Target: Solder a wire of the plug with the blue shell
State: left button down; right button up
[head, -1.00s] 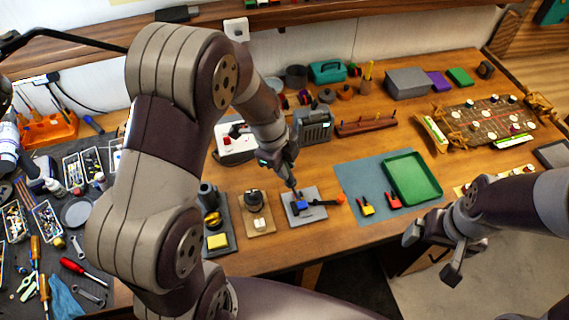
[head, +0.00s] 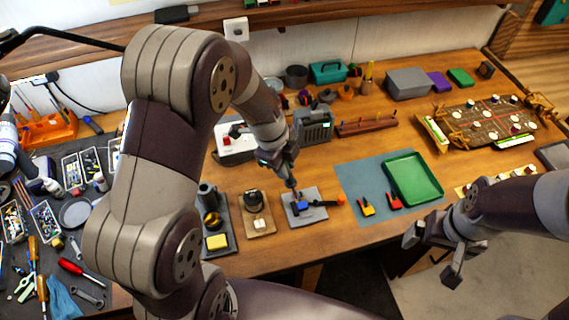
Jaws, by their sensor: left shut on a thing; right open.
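A plug with a blue shell (head: 301,207) sits on a small grey plate (head: 314,218) near the front of the wooden bench. My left gripper (head: 290,172) is above this plate, shut on a thin dark tool, likely a soldering iron (head: 293,185). The tool points down, its lower end at or just above the blue plug; I cannot tell if they touch. A dark holder with an orange end (head: 340,200) lies at the plate's right. The wires are too small to make out. My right gripper (head: 430,258) is open and empty in front of the bench edge.
A tan block (head: 259,226) and a dark tray with a yellow sponge (head: 217,241) stand left of the plate. To the right, a blue mat (head: 352,177) bears a green tray (head: 413,168), a yellow-red piece (head: 367,208) and a red piece (head: 393,201).

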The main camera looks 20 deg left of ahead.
pick_arm(q)
jog(key=shift+f+b, duration=0.6)
dwell(1.0)
jog(key=shift+b, duration=0.65)
dwell(1.9)
dwell(0.6)
jog(key=shift+w+d+p+v, duration=0.1)
jog(key=shift+d+p+v, duration=0.1)
jog(key=shift+p+v, duration=0.6)
jog(key=shift+w+d+p+v, duration=0.2)
jog(key=shift+p+v, duration=0.2)
jog(key=shift+v, duration=0.8)
jog(key=shift+w+d+p+v, duration=0.15)
jog(key=shift+p+v, duration=0.45)
jog(key=shift+v, duration=0.4)
jog(key=shift+s+r, duration=0.15)
